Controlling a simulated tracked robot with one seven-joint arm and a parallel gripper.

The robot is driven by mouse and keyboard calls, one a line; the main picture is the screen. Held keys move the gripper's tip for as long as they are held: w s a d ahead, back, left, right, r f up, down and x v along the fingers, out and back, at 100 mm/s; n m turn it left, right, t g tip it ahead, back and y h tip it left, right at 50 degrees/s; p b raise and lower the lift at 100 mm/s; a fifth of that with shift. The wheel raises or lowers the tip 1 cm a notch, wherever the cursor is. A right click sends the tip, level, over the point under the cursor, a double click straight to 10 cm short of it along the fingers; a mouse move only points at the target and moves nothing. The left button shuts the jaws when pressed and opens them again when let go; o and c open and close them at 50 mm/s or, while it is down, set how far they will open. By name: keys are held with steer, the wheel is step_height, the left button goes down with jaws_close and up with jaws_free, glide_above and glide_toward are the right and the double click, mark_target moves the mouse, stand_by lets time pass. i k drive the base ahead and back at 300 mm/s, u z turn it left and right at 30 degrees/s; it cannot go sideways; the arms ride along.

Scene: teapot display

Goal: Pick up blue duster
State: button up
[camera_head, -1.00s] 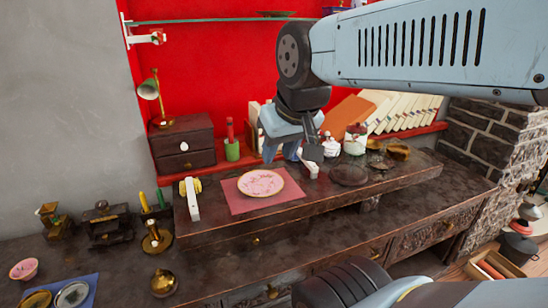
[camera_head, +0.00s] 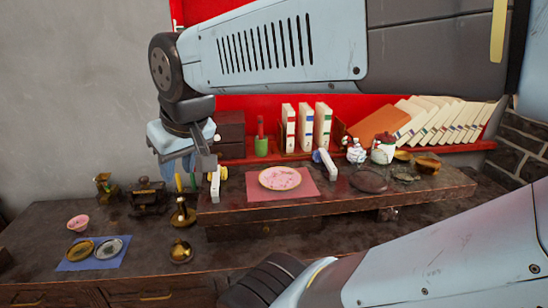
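The blue duster (camera_head: 328,165) appears as a white upright handle with a blue part at its left side. It stands on the raised dark wooden shelf, just right of the pink-rimmed plate (camera_head: 280,179). My gripper (camera_head: 186,170) hangs at the left, pointing down, well away from the blue duster. It is near a similar white-handled duster (camera_head: 214,184) left of the plate and overlaps it in the view. The fingertips are small and partly hidden, so I cannot tell how far apart they are. Nothing is visibly held.
The plate rests on a pink mat (camera_head: 308,187). White jars (camera_head: 383,150) and brown bowls (camera_head: 428,165) stand right of the blue duster. White binders (camera_head: 323,125) stand behind it. Brass items (camera_head: 181,212) crowd the left.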

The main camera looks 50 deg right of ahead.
mark_target(321, 155)
steer(key=z, duration=0.5)
steer(key=i, duration=0.1)
steer(key=u, duration=1.3)
steer(key=k, duration=2.05)
steer(key=z, duration=1.5)
steer(key=i, duration=1)
